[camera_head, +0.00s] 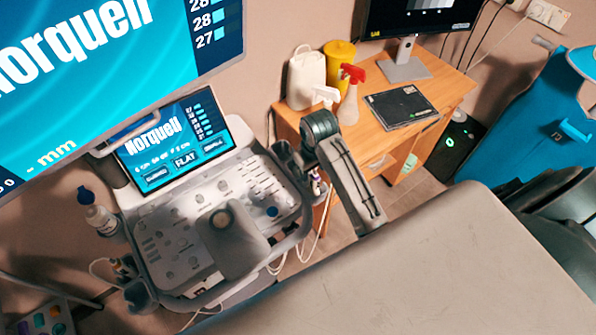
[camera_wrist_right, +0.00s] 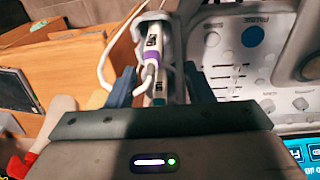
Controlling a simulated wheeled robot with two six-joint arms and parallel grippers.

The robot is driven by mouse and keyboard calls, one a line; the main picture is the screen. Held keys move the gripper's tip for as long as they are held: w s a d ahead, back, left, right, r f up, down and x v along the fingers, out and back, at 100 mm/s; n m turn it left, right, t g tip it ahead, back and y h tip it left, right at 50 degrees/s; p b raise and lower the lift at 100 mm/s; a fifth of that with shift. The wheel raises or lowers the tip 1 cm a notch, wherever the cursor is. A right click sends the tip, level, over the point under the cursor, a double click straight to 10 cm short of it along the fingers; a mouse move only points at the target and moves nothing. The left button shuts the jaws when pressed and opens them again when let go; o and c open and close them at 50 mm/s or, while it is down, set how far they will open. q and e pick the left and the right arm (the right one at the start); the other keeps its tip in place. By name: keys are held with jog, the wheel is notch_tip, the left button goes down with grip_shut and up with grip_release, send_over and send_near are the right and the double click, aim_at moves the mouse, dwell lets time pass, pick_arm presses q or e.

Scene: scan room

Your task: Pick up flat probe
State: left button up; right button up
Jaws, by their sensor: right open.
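A slim white probe with a purple band and a dark label (camera_wrist_right: 154,48) stands in a holder at the side of the ultrasound machine. In the head view only a small purple and white part (camera_head: 316,186) shows below my right wrist. My right gripper (camera_wrist_right: 160,92) is open, with its two blue-grey fingers on either side of the probe and gaps visible. In the head view my right gripper (camera_head: 296,164) is beside the panel's right edge, mostly hidden by its wrist. I cannot read the probe's type. My left gripper is not in view.
The control panel (camera_head: 170,240) is close beside the right gripper. A white cable (camera_wrist_right: 108,62) loops beside the probe. A wooden desk (camera_head: 445,88) holds spray bottles, a yellow tub (camera_head: 340,66) and a tablet (camera_head: 400,107). A large screen (camera_head: 110,60) fills the upper left.

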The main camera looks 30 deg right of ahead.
jog(key=shift+g, duration=0.6)
jog(key=w+r, duration=0.1)
jog(key=w, duration=0.2)
jog(key=w+r, duration=0.1)
jog(key=w, duration=0.2)
jog(key=w+r, duration=0.2)
jog(key=w, duration=0.1)
jog(key=shift+w+r, duration=0.1)
notch_tip(320, 180, down, 3)
jog(key=b, duration=0.3)
notch_tip(320, 180, down, 2)
jog(key=shift+f, duration=0.2)
jog(key=shift+f+p, duration=0.25)
jog(key=shift+p, duration=0.35)
notch_tip(320, 180, down, 4)
jog(key=shift+r+p, duration=0.25)
jog(key=shift+p, duration=0.75)
jog(key=shift+w+f, duration=0.15)
jog(key=shift+f, duration=0.45)
jog(key=shift+r, duration=0.1)
grip_shut()
